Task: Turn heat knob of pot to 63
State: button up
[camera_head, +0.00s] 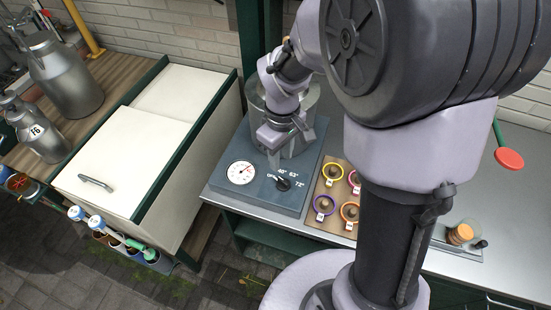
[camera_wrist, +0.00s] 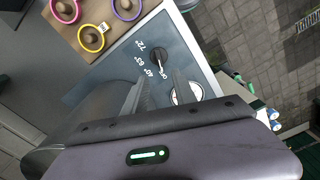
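The pot's blue-grey base (camera_head: 240,190) stands on the metal counter, with a clear cylindrical vessel (camera_head: 304,140) at its back. My gripper (camera_head: 273,160) hangs just above and behind the knob in the head view. In the wrist view my gripper (camera_wrist: 160,76) has its two fingers apart, with nothing between them, and is not touching the knob as far as I can tell.
A round white gauge (camera_head: 241,172) sits left of the knob. A wooden board (camera_head: 323,212) with colour-ringed pegs lies to the right. A white chest (camera_head: 130,150) stands left. Metal milk cans (camera_head: 68,80) are further left.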

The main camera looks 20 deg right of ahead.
aim_at(281, 178)
notch_tip(281, 178, down, 9)
jog(key=shift+r+b, duration=0.1)
jog(key=shift+b, duration=1.15)
grip_shut()
